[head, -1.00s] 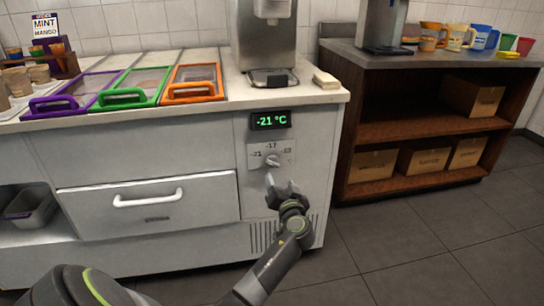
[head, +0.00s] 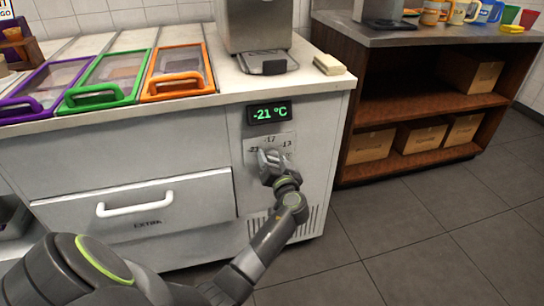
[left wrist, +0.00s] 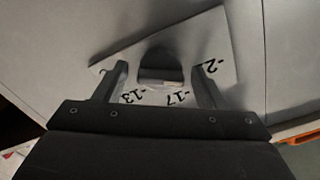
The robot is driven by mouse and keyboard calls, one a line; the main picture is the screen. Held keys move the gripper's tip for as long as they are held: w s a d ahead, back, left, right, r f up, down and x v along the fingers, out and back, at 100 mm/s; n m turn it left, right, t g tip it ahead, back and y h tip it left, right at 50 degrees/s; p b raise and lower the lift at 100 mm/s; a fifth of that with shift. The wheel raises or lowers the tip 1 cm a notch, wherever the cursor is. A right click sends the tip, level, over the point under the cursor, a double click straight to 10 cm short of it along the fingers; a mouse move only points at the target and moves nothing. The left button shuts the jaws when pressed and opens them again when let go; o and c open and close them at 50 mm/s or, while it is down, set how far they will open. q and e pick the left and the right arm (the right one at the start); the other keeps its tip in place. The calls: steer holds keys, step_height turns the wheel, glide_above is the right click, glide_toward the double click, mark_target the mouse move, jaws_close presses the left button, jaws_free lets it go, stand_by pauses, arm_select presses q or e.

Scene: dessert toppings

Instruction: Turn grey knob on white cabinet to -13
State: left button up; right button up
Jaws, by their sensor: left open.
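The white cabinet (head: 190,165) stands ahead, with a green display (head: 269,113) reading -21 °C on its front. Below it is the dial plate (head: 283,142) with marks for -21, -17 and -13. In the head view my left gripper (head: 268,156) is at the plate and covers the knob. In the left wrist view the grey knob (left wrist: 160,68) lies between the two spread fingers of my left gripper (left wrist: 161,80), with gaps on both sides. The marks -13 and -17 show near it, and a partly hidden mark lies at the right. My right gripper is not in view.
A drawer with a white handle (head: 149,199) is left of the dial. Purple, green and orange framed lids (head: 178,75) and a steel machine (head: 254,28) are on the countertop. A brown shelf (head: 420,100) with boxes stands at the right. The floor (head: 400,225) in front is clear.

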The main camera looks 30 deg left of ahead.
arm_select(q)
steer(key=c, duration=1)
